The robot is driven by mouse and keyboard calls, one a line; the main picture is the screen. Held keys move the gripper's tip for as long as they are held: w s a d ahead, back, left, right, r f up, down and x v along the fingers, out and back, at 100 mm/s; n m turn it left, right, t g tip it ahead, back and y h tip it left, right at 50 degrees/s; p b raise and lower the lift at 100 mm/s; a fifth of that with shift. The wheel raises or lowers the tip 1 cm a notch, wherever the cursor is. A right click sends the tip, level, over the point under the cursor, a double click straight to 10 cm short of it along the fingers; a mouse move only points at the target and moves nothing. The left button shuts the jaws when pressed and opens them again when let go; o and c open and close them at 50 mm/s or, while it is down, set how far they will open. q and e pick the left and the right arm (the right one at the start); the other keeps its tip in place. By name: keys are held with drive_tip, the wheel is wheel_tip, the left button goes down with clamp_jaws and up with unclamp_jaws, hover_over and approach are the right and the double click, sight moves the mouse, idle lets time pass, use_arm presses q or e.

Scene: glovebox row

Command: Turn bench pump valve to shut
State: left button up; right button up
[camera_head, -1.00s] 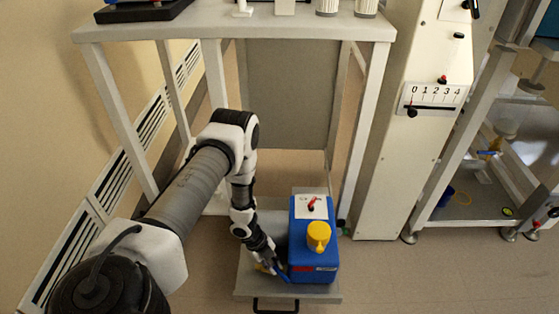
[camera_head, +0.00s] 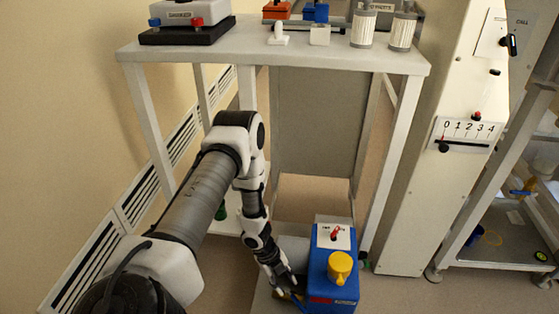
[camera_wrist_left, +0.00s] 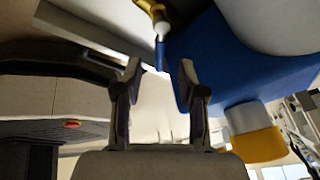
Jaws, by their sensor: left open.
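The bench pump is a blue box (camera_head: 320,268) with a yellow cap (camera_head: 340,266) and a red switch on a white plate (camera_head: 335,235), low at the front. In the left wrist view its blue body (camera_wrist_left: 215,50) fills the upper right. A valve with a brass-coloured body (camera_wrist_left: 153,10) and a blue handle (camera_wrist_left: 160,55) shows there at the top middle. My left gripper (camera_head: 287,286) is beside the pump's left side. In the wrist view its fingers (camera_wrist_left: 159,75) are open, with the handle's end just beyond the gap between the tips. Contact cannot be told.
A white bench (camera_head: 275,55) stands behind the pump, with a black-based device (camera_head: 187,30) and white cylinders on top. A white column with a numbered slider plate (camera_head: 465,133) stands to the right. Open floor (camera_head: 400,295) lies right of the pump.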

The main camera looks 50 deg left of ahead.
use_arm(q)
drive_tip(key=v, duration=0.6)
drive_tip(key=shift+r, duration=0.25)
drive_tip(key=shift+a, duration=0.15)
